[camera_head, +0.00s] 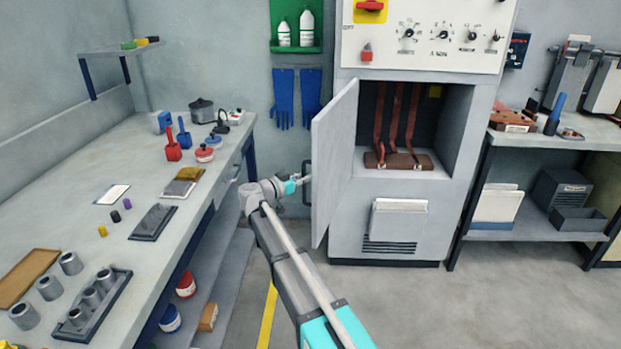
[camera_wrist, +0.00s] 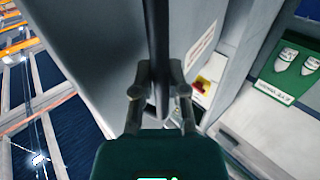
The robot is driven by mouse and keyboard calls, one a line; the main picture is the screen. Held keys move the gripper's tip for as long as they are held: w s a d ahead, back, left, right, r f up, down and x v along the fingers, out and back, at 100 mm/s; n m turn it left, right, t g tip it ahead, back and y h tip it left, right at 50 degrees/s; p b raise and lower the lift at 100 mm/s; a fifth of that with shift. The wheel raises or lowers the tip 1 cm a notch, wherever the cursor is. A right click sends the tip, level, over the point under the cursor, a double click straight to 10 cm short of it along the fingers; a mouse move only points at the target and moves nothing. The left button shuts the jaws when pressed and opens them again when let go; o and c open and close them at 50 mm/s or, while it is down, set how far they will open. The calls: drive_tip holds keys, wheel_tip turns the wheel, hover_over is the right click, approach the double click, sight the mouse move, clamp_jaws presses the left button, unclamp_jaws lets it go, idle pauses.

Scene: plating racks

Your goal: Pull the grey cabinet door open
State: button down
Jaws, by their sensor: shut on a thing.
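The grey cabinet door (camera_head: 334,160) is swung open to the left of the cabinet (camera_head: 396,217), and the inside of the cabinet shows. A dark upright handle (camera_head: 307,183) sits on the door's outer face. My gripper (camera_head: 304,179) is at this handle. In the wrist view, the two fingers of my gripper (camera_wrist: 161,92) are closed on the dark handle (camera_wrist: 158,40), with the grey door (camera_wrist: 100,40) behind it. The exact finger contact is partly hidden by the fingers themselves.
A long workbench (camera_head: 140,262) with jars, trays and tools stands on the left, close to my arm. A grey shelf unit (camera_head: 560,137) stands on the right. The floor before the cabinet is clear.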

drive_tip(key=shift+s, duration=0.1)
drive_tip(key=c, duration=0.6)
unclamp_jaws()
drive_tip(key=shift+c, duration=0.2)
drive_tip(key=shift+a, duration=0.15)
drive_tip(key=v, duration=1.1)
drive_tip(key=shift+s+a, duration=0.25)
drive_tip(key=shift+s, duration=0.1)
